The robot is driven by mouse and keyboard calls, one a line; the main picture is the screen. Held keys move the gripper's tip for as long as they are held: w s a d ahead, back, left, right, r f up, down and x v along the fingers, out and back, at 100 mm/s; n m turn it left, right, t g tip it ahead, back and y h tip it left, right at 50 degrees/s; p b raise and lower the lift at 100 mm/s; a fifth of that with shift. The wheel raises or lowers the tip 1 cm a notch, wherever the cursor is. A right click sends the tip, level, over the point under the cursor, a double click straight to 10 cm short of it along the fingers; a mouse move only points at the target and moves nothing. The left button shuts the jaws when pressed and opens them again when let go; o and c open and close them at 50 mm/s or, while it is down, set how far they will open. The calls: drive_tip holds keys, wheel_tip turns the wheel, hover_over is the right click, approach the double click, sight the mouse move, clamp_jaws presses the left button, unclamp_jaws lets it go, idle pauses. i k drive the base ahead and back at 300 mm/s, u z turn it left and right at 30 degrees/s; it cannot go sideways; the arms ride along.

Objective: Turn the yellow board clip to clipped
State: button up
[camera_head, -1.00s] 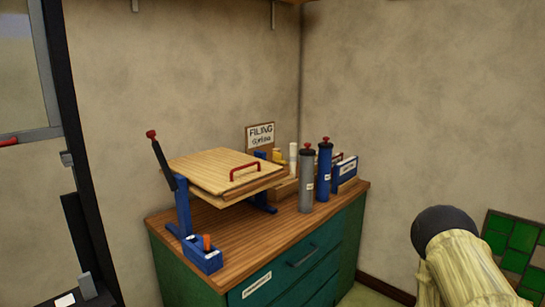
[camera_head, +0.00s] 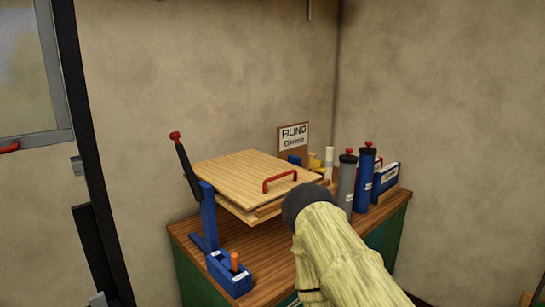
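A wooden board (camera_head: 240,178) with a red handle (camera_head: 280,180) rests on a blue stand above the workbench. A small yellow thing (camera_head: 316,163) shows behind the board's right rear side. It is partly hidden, and I cannot tell if it is the yellow board clip or how it is turned. No other yellow clip is clearly visible. My arm shows at the lower right as a pale, dark-ended link, covering part of the bench and the board's front right corner. My gripper is out of view.
A blue box (camera_head: 229,273) with an orange piece is at the bench's front left. A grey cylinder (camera_head: 347,185) and blue cylinder (camera_head: 364,180) stand right. A filing sign (camera_head: 293,138) is behind.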

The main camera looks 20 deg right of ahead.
sight(316, 164)
drive_tip(key=z, duration=0.2)
drive_tip(key=i, duration=0.95)
drive_tip(key=z, duration=0.85)
